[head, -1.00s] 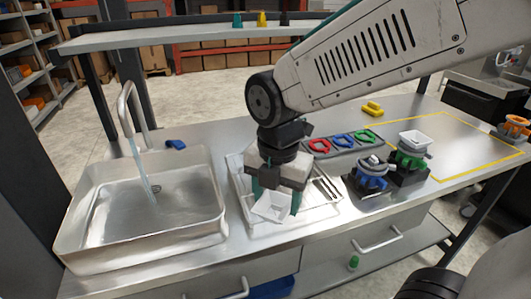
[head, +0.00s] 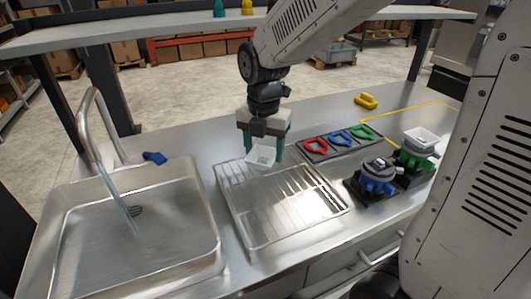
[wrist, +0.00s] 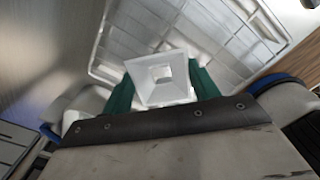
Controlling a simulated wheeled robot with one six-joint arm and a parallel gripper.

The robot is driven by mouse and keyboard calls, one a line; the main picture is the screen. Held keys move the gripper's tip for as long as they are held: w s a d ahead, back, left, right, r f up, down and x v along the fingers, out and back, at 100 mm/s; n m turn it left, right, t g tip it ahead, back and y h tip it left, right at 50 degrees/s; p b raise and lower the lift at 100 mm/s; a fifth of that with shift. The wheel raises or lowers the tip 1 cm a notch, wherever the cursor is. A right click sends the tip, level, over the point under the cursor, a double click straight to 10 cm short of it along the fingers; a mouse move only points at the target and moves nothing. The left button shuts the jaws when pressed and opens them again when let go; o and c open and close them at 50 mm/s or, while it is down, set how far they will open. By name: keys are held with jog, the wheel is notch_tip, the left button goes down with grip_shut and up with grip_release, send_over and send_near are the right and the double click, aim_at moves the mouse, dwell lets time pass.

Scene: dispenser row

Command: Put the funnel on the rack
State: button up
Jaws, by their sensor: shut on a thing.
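A white square funnel (head: 262,156) is held between the green fingers of my gripper (head: 264,148). In the wrist view the funnel (wrist: 162,76) shows its square mouth and central hole, between the two green fingertips (wrist: 163,90). My gripper is shut on it and points down. The wire rack (head: 258,234) lies on the steel counter right of the sink. The rack (wrist: 108,38) also shows beyond the funnel in the wrist view. The rack's wires look bare.
The sink (head: 130,240) with running tap is left of the rack. A black tray holds red (head: 315,145), blue (head: 340,137) and green rings. Blue (head: 378,176) and green (head: 412,160) dispensers stand at right; the green one carries a white square piece (head: 421,138). A yellow ring (head: 366,100) lies behind.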

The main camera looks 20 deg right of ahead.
aim_at(265, 153)
jog(key=w+d, duration=0.1)
jog(key=w, duration=0.2)
jog(key=shift+d+f, duration=0.15)
jog(key=shift+d, duration=0.25)
jog(key=shift+f, duration=1.75)
jog(key=shift+s+f, duration=0.1)
jog(key=o, duration=1)
